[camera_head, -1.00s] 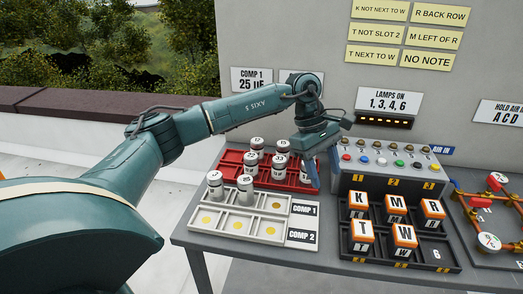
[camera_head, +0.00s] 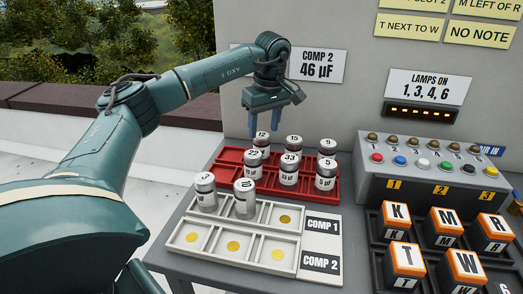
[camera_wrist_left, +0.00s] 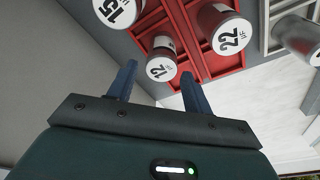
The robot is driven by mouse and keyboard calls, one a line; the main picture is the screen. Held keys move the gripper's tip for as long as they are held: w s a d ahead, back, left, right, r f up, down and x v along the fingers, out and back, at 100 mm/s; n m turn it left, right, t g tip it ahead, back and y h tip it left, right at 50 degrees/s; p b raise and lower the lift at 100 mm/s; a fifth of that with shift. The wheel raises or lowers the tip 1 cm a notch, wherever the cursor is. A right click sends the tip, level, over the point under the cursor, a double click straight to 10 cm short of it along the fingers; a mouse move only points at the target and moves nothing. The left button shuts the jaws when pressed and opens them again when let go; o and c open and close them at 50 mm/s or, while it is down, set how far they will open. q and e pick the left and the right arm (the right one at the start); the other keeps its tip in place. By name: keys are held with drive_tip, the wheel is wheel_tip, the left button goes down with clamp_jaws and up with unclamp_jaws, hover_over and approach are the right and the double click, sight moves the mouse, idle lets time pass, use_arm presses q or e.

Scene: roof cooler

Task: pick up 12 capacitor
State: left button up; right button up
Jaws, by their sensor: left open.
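The 12 capacitor (camera_head: 261,141) is a silver cylinder with a white top. In the left wrist view the 12 capacitor (camera_wrist_left: 161,68) shows just beyond and between the fingertips. My left gripper (camera_head: 264,128) is open, pointing down, right above or just behind the 12 capacitor. In the left wrist view the left gripper (camera_wrist_left: 158,85) has nothing between its fingers. My right gripper is not in view.
The 22 capacitor (camera_head: 252,163) and 15 capacitor (camera_head: 294,145) stand close to the 12. Others share the tray. A white tray (camera_head: 183,253) in front holds two capacitors. A button box (camera_head: 436,185) and lettered blocks (camera_head: 399,218) stand to the right.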

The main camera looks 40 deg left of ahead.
sight(261, 147)
use_arm(q)
drive_tip(key=f, duration=0.5)
drive_tip(key=a+f, duration=0.1)
drive_tip(key=f, duration=0.1)
drive_tip(key=shift+f, duration=0.15)
drive_tip(key=c, duration=0.8)
